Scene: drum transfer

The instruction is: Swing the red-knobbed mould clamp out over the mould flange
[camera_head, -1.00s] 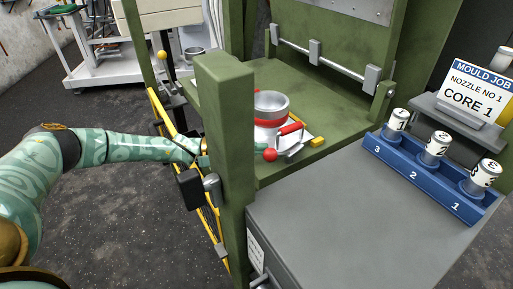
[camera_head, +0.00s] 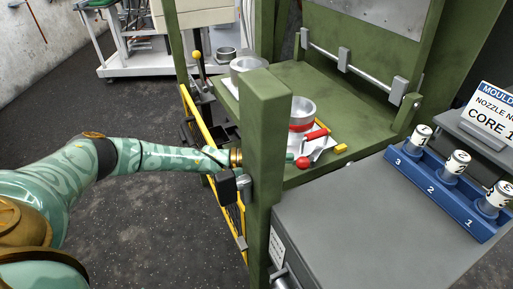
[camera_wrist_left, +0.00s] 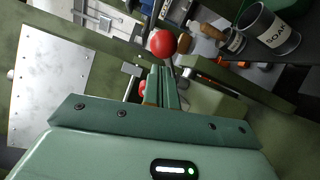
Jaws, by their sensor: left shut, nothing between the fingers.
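The silver mould (camera_head: 303,105) with a red band stands on the green press bed. The clamp's red knob (camera_head: 302,162) is at its front, beside the green post; a red-handled lever (camera_head: 316,134) lies just behind it. My left arm reaches in from the left, and the post hides most of its gripper. In the left wrist view my left gripper (camera_wrist_left: 165,85) is shut and empty. A red ball (camera_wrist_left: 162,43) shows just past its fingertips, and another red piece (camera_wrist_left: 143,88) is partly hidden beside them. I cannot tell whether the fingers touch the knob. My right gripper is out of view.
The thick green post (camera_head: 265,150) stands between my arm and the mould. A yellow guard frame (camera_head: 207,130) is to its left. A grey cabinet top (camera_head: 350,220) is clear at the front. A blue rack (camera_head: 440,195) with labelled cans stands at right.

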